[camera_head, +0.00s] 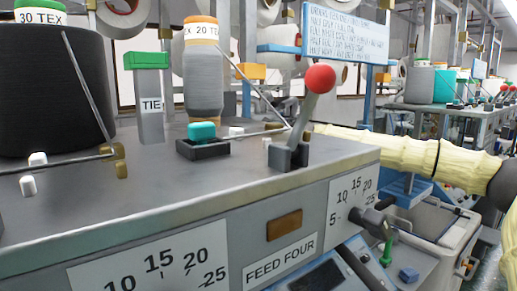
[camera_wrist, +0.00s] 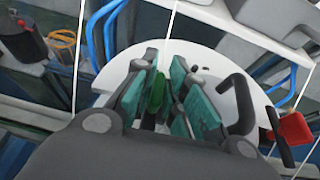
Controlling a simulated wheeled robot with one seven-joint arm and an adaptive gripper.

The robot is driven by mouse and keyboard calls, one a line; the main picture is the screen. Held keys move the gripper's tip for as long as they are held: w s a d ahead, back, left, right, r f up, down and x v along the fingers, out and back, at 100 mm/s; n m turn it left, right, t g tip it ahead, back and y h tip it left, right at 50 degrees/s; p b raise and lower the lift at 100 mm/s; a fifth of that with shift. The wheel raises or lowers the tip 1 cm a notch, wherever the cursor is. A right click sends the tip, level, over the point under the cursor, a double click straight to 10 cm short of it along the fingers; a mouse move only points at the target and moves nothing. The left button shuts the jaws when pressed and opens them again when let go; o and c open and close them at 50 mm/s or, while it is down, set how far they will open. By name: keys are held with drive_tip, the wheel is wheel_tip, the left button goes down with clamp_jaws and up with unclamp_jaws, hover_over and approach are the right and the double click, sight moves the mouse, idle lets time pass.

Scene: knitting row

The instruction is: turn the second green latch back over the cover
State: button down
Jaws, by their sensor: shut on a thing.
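In the wrist view, my gripper (camera_wrist: 158,95) has its teal finger pads on either side of a green latch (camera_wrist: 155,92) and is shut on it. The latch appears as a narrow upright green piece. Behind it is a round white cover (camera_wrist: 128,68), partly hidden by the fingers. A curved black handle (camera_wrist: 232,100) stands at the right of the cover. I cannot tell which latch this is by number, or exactly how it lies over the cover's edge. In the head view, my sleeved arm reaches behind the machine, and my gripper is hidden there.
A red block (camera_wrist: 291,129) is right of the cover. In the head view, the grey machine top (camera_head: 230,165) carries yarn cones and a red-knobbed lever (camera_head: 320,79). A dark bar and a green upright piece (camera_head: 386,250) are at lower right. Blue rails stand around the cover.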

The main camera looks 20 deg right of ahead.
drive_tip(key=shift+d+r+y+p, duration=0.2)
drive_tip(key=shift+r+y+p, duration=0.15)
drive_tip(key=shift+p, duration=0.75)
drive_tip(key=n+p, duration=0.1)
drive_tip(key=p, duration=0.2)
drive_tip(key=shift+r+y, duration=0.1)
drive_tip(key=shift+y, duration=0.25)
drive_tip(key=shift+w+n+g+y+p, duration=0.1)
drive_tip(key=shift+n+g+y+p, duration=0.45)
drive_tip(key=shift+p, duration=0.3)
drive_tip(key=shift+f+n+g+y, duration=0.3)
drive_tip(key=shift+n+y, duration=0.15)
drive_tip(key=shift+n, duration=0.1)
drive_tip(key=shift+f+n+g+y+b, duration=0.15)
drive_tip(key=shift+n+g+y+b, duration=0.65)
drive_tip(key=shift+n+b, duration=0.15)
drive_tip(key=n+g+y+b, duration=0.1)
drive_tip(key=n+b, duration=0.1)
drive_tip(key=b, duration=0.1)
drive_tip(key=shift+g+b, duration=0.35)
drive_tip(key=shift+r+n+g+y+b, duration=0.2)
drive_tip(key=shift+n+g+y+b, duration=0.45)
drive_tip(key=shift+b, duration=0.2)
drive_tip(key=shift+r, duration=0.1)
